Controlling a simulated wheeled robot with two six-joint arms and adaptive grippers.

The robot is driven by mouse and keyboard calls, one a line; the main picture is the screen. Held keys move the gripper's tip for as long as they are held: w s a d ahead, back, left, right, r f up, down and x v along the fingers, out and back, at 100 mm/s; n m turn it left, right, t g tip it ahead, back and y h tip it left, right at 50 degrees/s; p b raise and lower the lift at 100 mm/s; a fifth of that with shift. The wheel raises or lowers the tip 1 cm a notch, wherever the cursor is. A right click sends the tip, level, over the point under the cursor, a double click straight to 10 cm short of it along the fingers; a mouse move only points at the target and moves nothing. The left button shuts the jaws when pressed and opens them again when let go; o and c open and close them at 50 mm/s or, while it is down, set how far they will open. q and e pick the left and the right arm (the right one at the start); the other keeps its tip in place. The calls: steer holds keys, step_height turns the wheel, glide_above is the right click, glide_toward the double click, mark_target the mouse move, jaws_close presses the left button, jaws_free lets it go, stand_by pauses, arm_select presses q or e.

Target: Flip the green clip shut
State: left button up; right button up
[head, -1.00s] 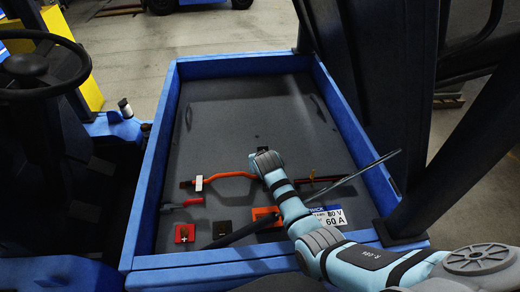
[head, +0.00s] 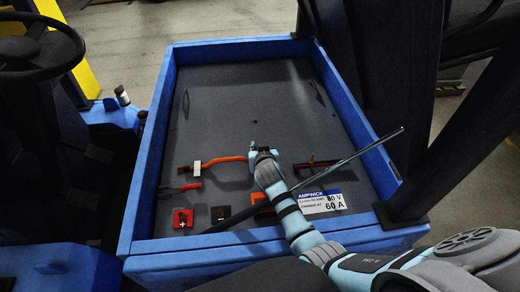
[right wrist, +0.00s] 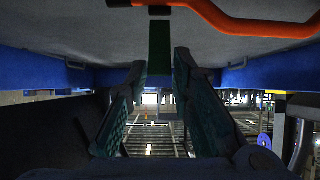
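My right gripper (head: 262,157) is low over the battery top in the head view, at the right end of the orange cable. In the right wrist view, its two green-padded fingers (right wrist: 160,88) stand apart. A flat dark green strip (right wrist: 160,48), which looks like the green clip, shows in the gap between the fingertips. It hangs from the grey surface at the top of that picture, and I see no finger clearly touching it. In the head view, the clip is mostly hidden by the gripper. My left gripper is not in view.
The blue tray wall (head: 152,165) surrounds the dark battery top. The orange cable (head: 225,160) lies left of the gripper. A red connector (head: 183,218), a black block (head: 220,214) and a white label (head: 320,202) lie in front. A long grey rod (head: 360,153) slants across the right side. The back area is clear.

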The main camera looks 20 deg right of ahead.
steer(key=shift+o, duration=1.1)
steer(key=v, duration=0.7)
steer(key=shift+s, duration=0.25)
